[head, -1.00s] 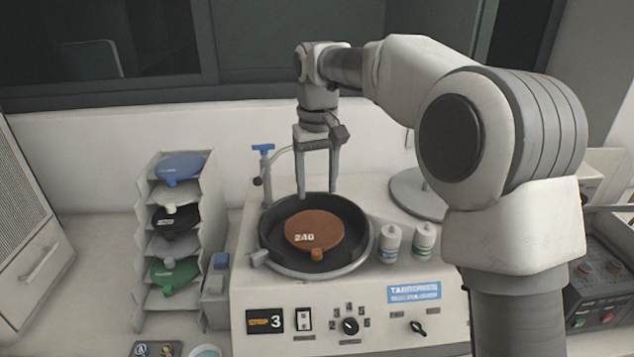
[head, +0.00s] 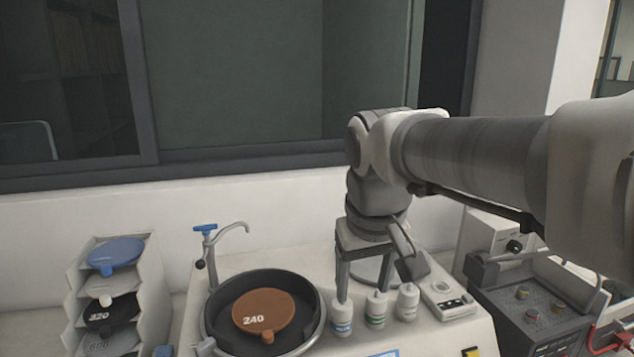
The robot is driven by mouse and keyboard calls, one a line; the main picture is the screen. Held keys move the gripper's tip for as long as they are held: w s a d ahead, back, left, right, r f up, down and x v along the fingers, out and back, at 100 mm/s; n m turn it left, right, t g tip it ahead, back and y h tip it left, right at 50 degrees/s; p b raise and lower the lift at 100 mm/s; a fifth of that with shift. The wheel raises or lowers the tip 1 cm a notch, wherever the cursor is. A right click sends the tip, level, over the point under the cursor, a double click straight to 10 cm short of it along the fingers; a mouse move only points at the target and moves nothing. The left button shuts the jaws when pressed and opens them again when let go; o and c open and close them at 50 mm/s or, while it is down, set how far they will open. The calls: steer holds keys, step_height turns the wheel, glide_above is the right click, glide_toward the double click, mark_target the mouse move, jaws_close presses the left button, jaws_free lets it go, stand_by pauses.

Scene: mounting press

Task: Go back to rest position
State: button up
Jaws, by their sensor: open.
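My gripper (head: 364,287) points down in the head view, with its two fingers apart and nothing between them. It is above the polisher's top, to the right of the round bowl (head: 214,345), and its fingertips overlap the small bottles in the picture. I cannot tell how far above or behind the bottles they are. The orange-brown disc marked 240 (head: 275,309) lies in the bowl, apart from my gripper.
A rack (head: 150,300) with several coloured discs stands at the left. Several small white bottles (head: 407,303) stand right of the bowl. A thin tap (head: 232,232) rises behind the bowl. A dark control box (head: 550,305) is at the right, and a window is behind.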

steer(key=s+d+f+m+t, duration=0.1)
steer(key=s+d+f, duration=0.1)
steer(key=s, duration=0.4)
steer(key=s+d+f+m+t, duration=0.1)
steer(key=s+d+f, duration=0.2)
steer(key=s+d, duration=0.2)
steer(key=shift+s+d+f+m, duration=0.2)
steer(key=shift+s+f+m, duration=0.2)
steer(key=shift+s, duration=0.3)
steer(key=shift+a, duration=0.1)
